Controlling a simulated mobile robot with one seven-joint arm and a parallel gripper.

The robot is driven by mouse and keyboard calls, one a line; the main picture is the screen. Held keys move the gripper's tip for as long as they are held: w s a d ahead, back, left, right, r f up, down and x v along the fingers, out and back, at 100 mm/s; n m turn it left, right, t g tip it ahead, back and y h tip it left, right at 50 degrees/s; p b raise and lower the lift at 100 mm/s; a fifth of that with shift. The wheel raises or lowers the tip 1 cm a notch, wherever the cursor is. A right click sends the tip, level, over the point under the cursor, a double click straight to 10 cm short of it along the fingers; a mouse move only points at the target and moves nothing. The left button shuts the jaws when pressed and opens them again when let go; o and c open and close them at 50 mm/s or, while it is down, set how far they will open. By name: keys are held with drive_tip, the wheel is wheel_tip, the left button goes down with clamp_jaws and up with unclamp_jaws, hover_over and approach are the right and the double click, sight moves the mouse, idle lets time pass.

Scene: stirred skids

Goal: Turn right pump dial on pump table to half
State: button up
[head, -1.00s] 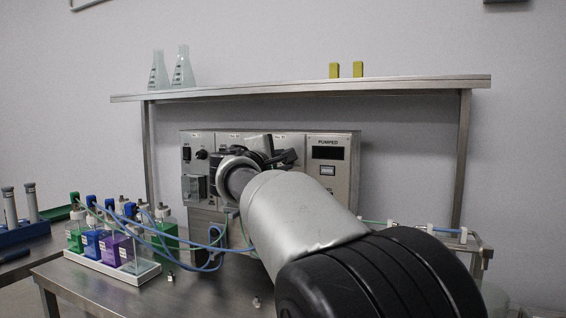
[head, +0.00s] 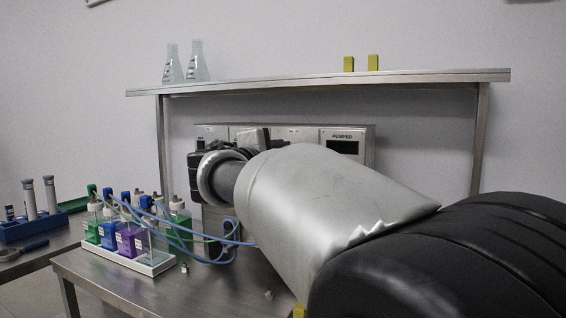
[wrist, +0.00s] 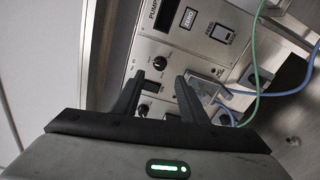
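The pump unit (head: 345,134) stands at the back of the steel pump table (head: 110,290), mostly hidden behind my arm in the head view. In the wrist view its grey panel (wrist: 190,50) appears tilted. One black dial (wrist: 159,63) shows just beyond my fingertips. A second dark dial (wrist: 143,109) shows between the fingers, partly hidden. I cannot tell which one is the right pump dial. My gripper (wrist: 156,84) is open, its fingers apart and seemingly empty, close to the panel. I cannot tell whether it touches it.
A white rack (head: 155,268) of coloured bottles stands on the table's left, with blue tubes (head: 190,240) running toward the pump. In the wrist view, a green tube (wrist: 258,60) crosses the right side. A shelf (head: 320,80) holding flasks and yellow blocks spans above.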

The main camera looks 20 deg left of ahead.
drive_tip(key=s, duration=0.9)
drive_tip(key=shift+r, duration=0.2)
drive_tip(key=shift+d, duration=0.1)
drive_tip(key=w+d+f+m+g+h, duration=0.2)
drive_tip(key=d+f, duration=0.1)
drive_tip(key=d, duration=0.6)
drive_tip(key=w+d+f+m+g+h, duration=0.1)
drive_tip(key=w+d+f+m+g, duration=0.15)
drive_tip(key=d, duration=0.65)
drive_tip(key=s+d+f+m+g+h, duration=0.1)
drive_tip(key=s+d+f+m+g, duration=0.2)
drive_tip(key=d, duration=0.5)
drive_tip(key=s+d+f+m+g, duration=0.1)
drive_tip(key=s+d+f+m, duration=0.3)
drive_tip(key=d, duration=0.5)
drive_tip(key=s+d+f+m+g+y, duration=0.2)
drive_tip(key=s+d+f+m, duration=0.3)
drive_tip(key=s+f, duration=0.3)
drive_tip(key=s+d+f+m+g+y, duration=0.1)
drive_tip(key=s+d+f+m+y, duration=0.1)
drive_tip(key=s+d+f+m, duration=0.5)
drive_tip(key=s+a+r+n+p, duration=0.1)
drive_tip(key=r+p, duration=1.3)
drive_tip(key=s+a+r+n+p, duration=0.1)
drive_tip(key=a+r+n+p, duration=0.1)
drive_tip(key=r+p, duration=1.1)
drive_tip(key=shift+r+p, duration=0.4)
drive_tip(key=shift+r, duration=0.3)
